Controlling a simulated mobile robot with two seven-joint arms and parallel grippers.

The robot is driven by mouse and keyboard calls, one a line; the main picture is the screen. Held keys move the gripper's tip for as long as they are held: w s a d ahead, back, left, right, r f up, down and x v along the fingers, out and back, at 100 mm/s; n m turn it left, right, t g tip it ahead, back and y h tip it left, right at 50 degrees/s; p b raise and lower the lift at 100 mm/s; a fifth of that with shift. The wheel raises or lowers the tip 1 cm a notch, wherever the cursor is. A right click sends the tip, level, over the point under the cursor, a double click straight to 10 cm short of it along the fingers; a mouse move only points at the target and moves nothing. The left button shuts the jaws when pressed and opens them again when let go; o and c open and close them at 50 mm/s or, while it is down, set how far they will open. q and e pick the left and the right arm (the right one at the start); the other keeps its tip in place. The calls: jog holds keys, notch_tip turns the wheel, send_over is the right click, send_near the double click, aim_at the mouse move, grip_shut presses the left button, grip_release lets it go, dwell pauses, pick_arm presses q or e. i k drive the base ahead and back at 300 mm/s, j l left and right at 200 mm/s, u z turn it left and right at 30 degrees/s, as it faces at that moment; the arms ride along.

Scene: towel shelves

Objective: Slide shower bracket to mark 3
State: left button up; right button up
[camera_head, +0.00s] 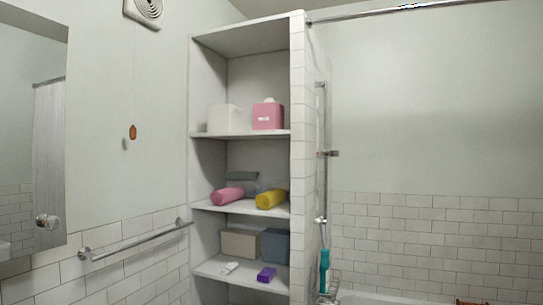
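A vertical chrome shower rail (322,115) stands on the tiled side of the shelf unit, right of the shelves. A small dark metal bracket (329,153) sits partway along the rail and juts to the right. A small chrome fitting (320,220) is near the rail's lower end. Any marks along the rail are too small to make out. Neither of my grippers is in view.
A tall shelf unit (295,180) holds boxes and rolled towels. A teal bottle (324,272) stands below the rail by the bathtub (375,298). A towel bar (135,240) juts from the left wall. A curtain rod (400,9) runs along the top right.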

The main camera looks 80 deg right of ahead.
aim_at(325, 153)
jog(key=k+j+z, duration=0.1)
jog(key=z, duration=2.8)
jog(key=i+z, duration=0.15)
jog(key=z, duration=0.2)
jog(key=i+z, duration=0.15)
jog(key=z, duration=0.2)
jog(key=i+j+z, duration=0.2)
jog(key=i, duration=0.25)
jog(key=i+j+z, duration=0.2)
jog(key=i, duration=0.25)
jog(key=j, duration=0.1)
